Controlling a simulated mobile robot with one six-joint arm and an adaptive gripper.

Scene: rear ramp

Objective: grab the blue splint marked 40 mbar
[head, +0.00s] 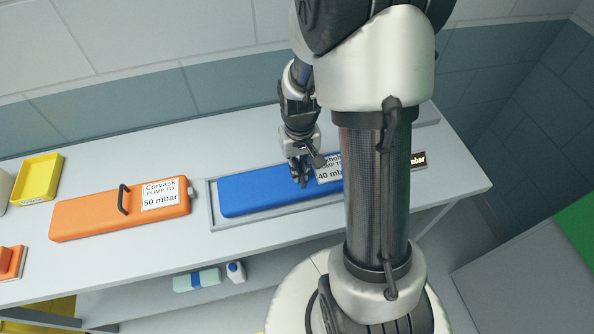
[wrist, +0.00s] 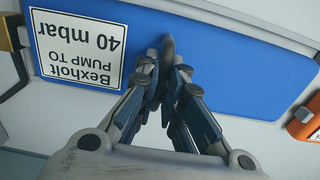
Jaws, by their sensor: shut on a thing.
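The blue splint (head: 250,194) lies flat in a shallow grey tray (head: 212,212) on the bench. Its white label, partly hidden by my arm in the head view, reads "Bexholt PUMP TO 40 mbar" upside down in the wrist view (wrist: 78,48). My gripper (head: 300,178) is over the splint beside the label. In the wrist view, my gripper (wrist: 164,80) is shut on the dark handle (wrist: 168,48) of the blue splint. The handle's lower part is hidden between the fingers. My arm covers the splint's right end in the head view.
An orange splint (head: 90,218) marked "Corvask 50 mbar" lies to the left on the bench (head: 460,182). A yellow tray (head: 38,180) stands at far left. A dark label ending "mbar" (head: 418,160) shows right of my arm. A bottle (head: 236,272) stands on the lower shelf.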

